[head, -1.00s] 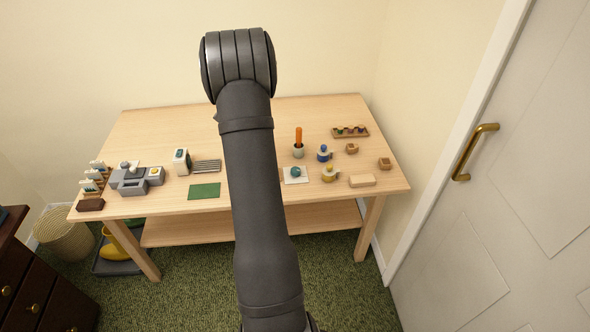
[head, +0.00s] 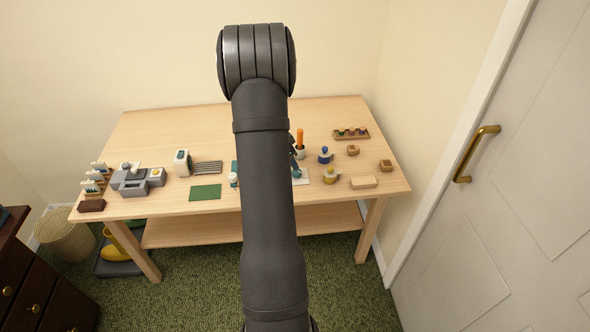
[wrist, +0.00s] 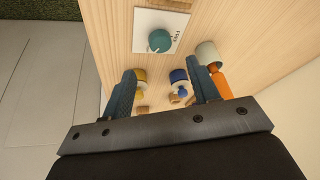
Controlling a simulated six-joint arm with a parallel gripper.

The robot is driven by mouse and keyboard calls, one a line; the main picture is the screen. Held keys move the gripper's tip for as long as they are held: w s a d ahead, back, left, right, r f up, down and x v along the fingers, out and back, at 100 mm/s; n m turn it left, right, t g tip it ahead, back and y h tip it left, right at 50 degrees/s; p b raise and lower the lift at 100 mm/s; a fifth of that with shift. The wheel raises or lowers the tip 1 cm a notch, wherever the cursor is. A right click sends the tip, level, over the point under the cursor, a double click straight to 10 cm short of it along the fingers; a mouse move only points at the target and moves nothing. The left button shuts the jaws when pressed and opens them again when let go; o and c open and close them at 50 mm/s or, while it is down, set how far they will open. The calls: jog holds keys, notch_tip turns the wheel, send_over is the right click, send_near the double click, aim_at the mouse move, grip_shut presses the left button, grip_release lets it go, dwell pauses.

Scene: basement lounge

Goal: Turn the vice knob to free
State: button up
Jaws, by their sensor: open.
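The knob (wrist: 159,40) is a round teal dial on a white plate (wrist: 145,22) with small dark lettering too small to read. In the wrist view it lies just beyond my fingertips, near the top middle. My gripper (wrist: 160,72) is open, with its two teal fingers apart and nothing between them at the tips. In the head view one finger (head: 298,142) shows to the right of my arm, above the white plate (head: 304,180). My arm and finger hide most of the knob there.
Wooden blocks (head: 363,182) lie to the right. A green mat (head: 205,192) and grey machine (head: 137,180) are left.

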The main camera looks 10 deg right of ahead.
jog(key=x, duration=0.8)
jog(key=c, duration=1)
